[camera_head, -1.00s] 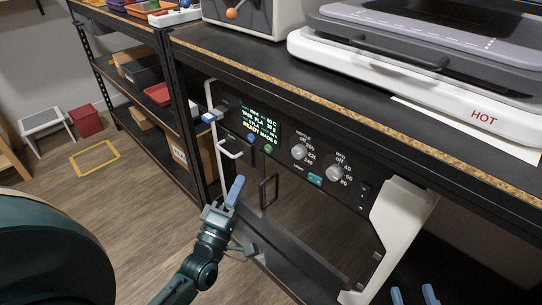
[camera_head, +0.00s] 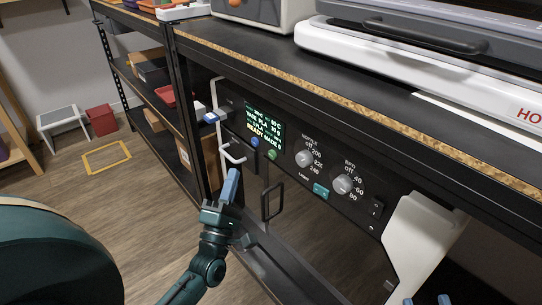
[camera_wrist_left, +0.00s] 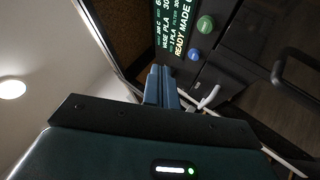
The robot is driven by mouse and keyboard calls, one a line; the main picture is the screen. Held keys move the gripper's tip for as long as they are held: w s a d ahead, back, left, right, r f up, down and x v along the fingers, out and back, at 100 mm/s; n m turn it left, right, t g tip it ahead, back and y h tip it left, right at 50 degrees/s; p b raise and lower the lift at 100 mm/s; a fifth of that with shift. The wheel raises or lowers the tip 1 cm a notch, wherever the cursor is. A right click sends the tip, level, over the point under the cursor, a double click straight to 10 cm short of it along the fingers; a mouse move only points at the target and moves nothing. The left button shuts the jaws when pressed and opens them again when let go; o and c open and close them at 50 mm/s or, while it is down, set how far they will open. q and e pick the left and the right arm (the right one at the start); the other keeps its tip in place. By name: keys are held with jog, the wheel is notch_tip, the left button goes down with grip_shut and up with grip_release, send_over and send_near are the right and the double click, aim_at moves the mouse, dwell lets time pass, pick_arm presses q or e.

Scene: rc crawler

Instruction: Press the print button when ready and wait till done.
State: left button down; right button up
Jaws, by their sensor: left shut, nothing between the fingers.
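The printer's control panel (camera_head: 318,174) is under the bench top. Its lit display (camera_head: 264,127) reads READY, with MADE 0 beside it. Below the text are a blue button (camera_head: 255,142) and a green button (camera_head: 272,155); I cannot read their labels for certain. Both show in the left wrist view, green (camera_wrist_left: 206,24) above blue (camera_wrist_left: 194,54). My left gripper (camera_head: 230,184) is shut and empty, below and left of the buttons, apart from them. Its blue fingers (camera_wrist_left: 160,84) point toward the panel. My right gripper (camera_head: 427,300) shows only two separated blue fingertips at the bottom edge.
A white hook-shaped handle (camera_head: 236,153) sticks out close to my left fingertips. A black door handle (camera_head: 271,202) and two knobs (camera_head: 304,158) lie to the right. A white bracket (camera_head: 418,240) stands before my right gripper. The floor at left is mostly clear.

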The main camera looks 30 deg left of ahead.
aim_at(272, 155)
pick_arm(q)
jog(key=w+d+b, duration=0.2)
jog(key=w+d, duration=0.1)
jog(key=w, duration=0.4)
jog(key=shift+w, duration=0.15)
pick_arm(e)
jog(key=shift+w+a+m, duration=0.15)
jog(key=shift+a+m, duration=0.1)
jog(key=shift+m, duration=0.05)
jog(key=shift+d, duration=0.1)
dwell(0.6)
pick_arm(q)
jog(key=shift+w+d, duration=0.1)
jog(key=shift+w, duration=0.05)
pick_arm(e)
jog(key=shift+f, duration=0.1)
dwell(0.7)
pick_arm(q)
jog(key=shift+w+d+b, duration=0.1)
jog(key=shift+w+b, duration=0.15)
jog(key=shift+b, duration=0.05)
